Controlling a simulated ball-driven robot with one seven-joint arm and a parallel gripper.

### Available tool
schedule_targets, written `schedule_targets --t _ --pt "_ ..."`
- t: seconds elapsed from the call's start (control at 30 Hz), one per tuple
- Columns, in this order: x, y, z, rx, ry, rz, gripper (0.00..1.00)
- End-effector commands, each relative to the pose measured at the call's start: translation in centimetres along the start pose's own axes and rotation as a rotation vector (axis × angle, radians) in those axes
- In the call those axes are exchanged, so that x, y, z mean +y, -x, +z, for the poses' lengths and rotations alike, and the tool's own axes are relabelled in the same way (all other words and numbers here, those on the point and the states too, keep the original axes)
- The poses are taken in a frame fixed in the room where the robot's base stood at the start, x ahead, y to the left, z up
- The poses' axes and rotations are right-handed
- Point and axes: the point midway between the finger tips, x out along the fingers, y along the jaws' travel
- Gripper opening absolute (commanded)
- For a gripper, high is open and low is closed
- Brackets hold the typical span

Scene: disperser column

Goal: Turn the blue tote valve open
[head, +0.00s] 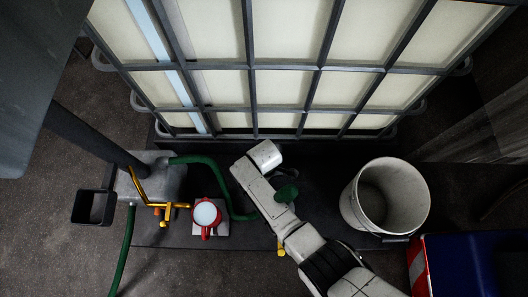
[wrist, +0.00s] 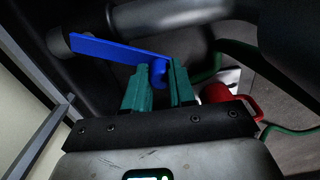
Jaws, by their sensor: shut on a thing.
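The blue tote valve lever (wrist: 108,51) shows in the wrist view as a flat bar slanting from upper left down to a rounded blue end. My gripper (wrist: 161,70) has its two green fingers on either side of that rounded end and is shut on it. The bar runs out to the left past the fingers. In the head view the caged tote (head: 280,95) stands at the back, and my white arm reaches to its lower front. The blue lever and my fingertips cannot be made out there.
A white bucket (head: 351,214) stands right of my arm. A red cup-like thing (head: 206,233), also in the wrist view (wrist: 246,98), is on the left near yellow handles (head: 141,190) and a green hose (head: 235,207). A blue and red box (head: 465,262) is at lower right.

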Motion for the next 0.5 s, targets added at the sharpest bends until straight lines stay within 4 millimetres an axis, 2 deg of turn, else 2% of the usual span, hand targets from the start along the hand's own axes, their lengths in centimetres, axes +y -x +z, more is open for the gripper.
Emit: schedule_targets --t 0.23,0.27,0.5 --pt "-0.06 -0.04 0.01 0.0 0.0 -0.002 0.0" --pt "-0.06 -0.04 0.01 0.0 0.0 -0.002 0.26" --pt "-0.02 -0.02 0.0 0.0 -0.001 -0.001 0.49"
